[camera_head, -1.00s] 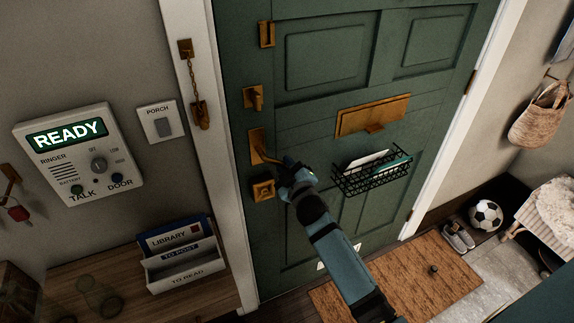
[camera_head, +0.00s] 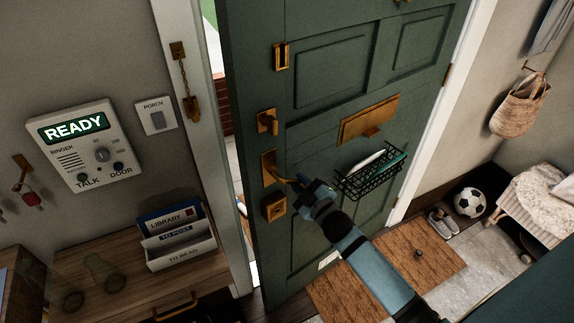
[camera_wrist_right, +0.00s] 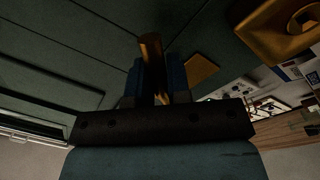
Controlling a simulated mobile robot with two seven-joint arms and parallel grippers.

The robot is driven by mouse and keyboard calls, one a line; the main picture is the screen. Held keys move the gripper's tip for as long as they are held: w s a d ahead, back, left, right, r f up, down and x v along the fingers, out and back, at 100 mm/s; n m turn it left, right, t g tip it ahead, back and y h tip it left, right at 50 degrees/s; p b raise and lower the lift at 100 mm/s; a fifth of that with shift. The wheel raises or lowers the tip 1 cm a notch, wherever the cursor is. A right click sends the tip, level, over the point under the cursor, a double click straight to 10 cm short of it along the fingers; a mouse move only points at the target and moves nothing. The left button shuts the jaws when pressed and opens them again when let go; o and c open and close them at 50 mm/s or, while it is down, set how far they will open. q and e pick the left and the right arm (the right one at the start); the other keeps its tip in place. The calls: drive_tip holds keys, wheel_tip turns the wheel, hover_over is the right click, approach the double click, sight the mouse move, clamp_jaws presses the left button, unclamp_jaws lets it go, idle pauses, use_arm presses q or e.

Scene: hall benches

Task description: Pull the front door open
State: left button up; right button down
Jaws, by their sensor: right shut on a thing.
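The green front door (camera_head: 335,85) stands ajar, with a gap of daylight along its left edge in the head view. Its brass lever handle (camera_head: 272,168) is on the left side of the door. My right gripper (camera_head: 302,188) is shut on the handle's lever. In the right wrist view the brass lever (camera_wrist_right: 151,50) sits between the blue fingers (camera_wrist_right: 152,85). A brass deadbolt (camera_head: 267,121) is above the handle and a square brass lock (camera_head: 274,207) is below it. My left gripper is not in view.
A wire basket (camera_head: 370,178) and a brass mail slot (camera_head: 369,119) are on the door. A doormat (camera_head: 440,262) lies on the floor under the door's swing. The door chain (camera_head: 186,85) hangs on the frame.

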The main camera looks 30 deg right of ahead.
use_arm(q)
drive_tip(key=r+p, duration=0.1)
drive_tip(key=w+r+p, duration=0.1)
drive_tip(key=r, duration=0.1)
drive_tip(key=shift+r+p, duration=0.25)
drive_tip(key=shift+p, duration=0.1)
use_arm(e)
drive_tip(key=s+d+n+y, duration=0.1)
drive_tip(key=s+d+y, duration=0.1)
drive_tip(key=s, duration=0.8)
drive_tip(key=s+d+n+g+y, duration=0.1)
drive_tip(key=s+d+n+y, duration=0.1)
drive_tip(key=s, duration=0.8)
drive_tip(key=d+y, duration=0.1)
drive_tip(key=d, duration=0.1)
drive_tip(key=shift+d, duration=0.4)
drive_tip(key=shift+r, duration=0.1)
